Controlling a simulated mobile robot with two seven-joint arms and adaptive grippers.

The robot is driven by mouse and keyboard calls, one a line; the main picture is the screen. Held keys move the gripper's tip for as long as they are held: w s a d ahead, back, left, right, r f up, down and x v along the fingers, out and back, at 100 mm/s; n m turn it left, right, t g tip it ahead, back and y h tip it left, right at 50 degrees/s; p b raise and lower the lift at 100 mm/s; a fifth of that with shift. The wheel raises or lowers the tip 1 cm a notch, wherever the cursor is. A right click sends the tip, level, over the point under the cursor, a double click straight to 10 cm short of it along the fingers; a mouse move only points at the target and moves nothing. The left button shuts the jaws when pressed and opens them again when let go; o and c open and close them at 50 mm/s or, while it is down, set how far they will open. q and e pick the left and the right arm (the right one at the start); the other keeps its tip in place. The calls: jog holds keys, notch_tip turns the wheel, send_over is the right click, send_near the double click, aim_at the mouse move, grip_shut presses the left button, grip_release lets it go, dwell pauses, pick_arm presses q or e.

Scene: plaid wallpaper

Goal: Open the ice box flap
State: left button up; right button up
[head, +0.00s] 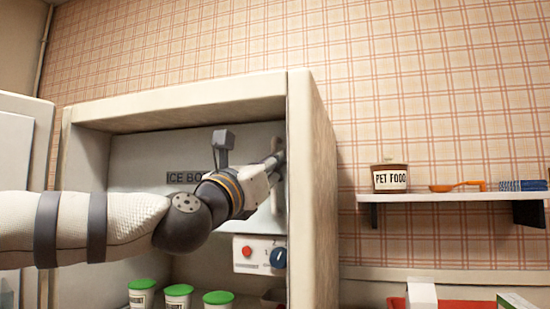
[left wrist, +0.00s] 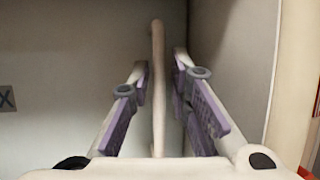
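The ice box flap (head: 135,160) is a pale panel labelled "ICE BOX" in the upper part of the open white fridge; it looks upright and shut. My left arm crosses in front and hides part of the label. My left gripper (head: 274,163) is at the flap's right end, beside the fridge's inner side wall. In the left wrist view the flap (left wrist: 75,50) fills the left side. A pale vertical bar handle (left wrist: 158,85) stands between the two open, purple-padded fingers of the gripper (left wrist: 161,70), with gaps on both sides. My right gripper is not in view.
The fridge side wall (head: 312,180) is close to the right of my left gripper. Below are a control panel (head: 258,254) with knobs and green-lidded tubs (head: 178,291). A wall shelf (head: 450,197) with a pet food jar (head: 390,178) is at right.

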pick_arm(q)
jog(key=shift+x, duration=0.75)
grip_shut()
